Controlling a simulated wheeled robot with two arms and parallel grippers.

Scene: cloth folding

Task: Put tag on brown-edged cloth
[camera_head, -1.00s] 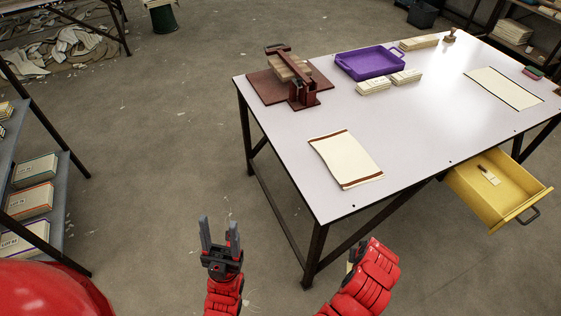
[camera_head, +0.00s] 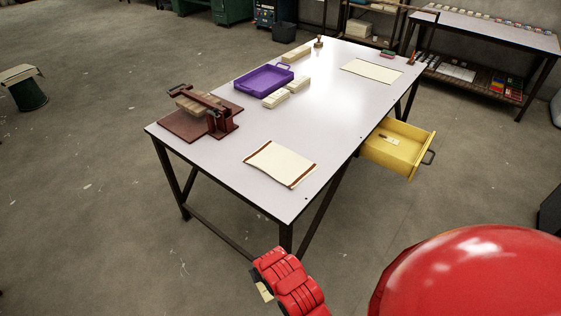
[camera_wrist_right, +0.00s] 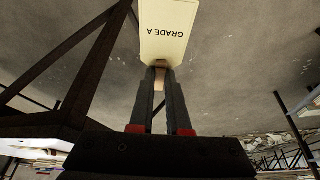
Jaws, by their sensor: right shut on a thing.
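The brown-edged cloth (camera_head: 280,163) lies flat near the front edge of the table (camera_head: 215,165) in the head view. It is cream with brown strips on two opposite edges. My right gripper (camera_wrist_right: 160,80) is shut on a cream tag (camera_wrist_right: 168,28) printed "GRADE A", seen upside down in the wrist view. In the head view the tag (camera_head: 265,292) shows partly beside my red right forearm, in front of the table's near corner and apart from the cloth. My left gripper is out of view.
A brown press (camera_head: 205,113), a purple tray (camera_head: 262,84) and pale stacks (camera_head: 275,99) stand farther back. Another plain cloth (camera_head: 371,70) lies at the far right. A yellow drawer (camera_head: 400,148) sticks out from the table's right side. Tabletop around the brown-edged cloth is clear.

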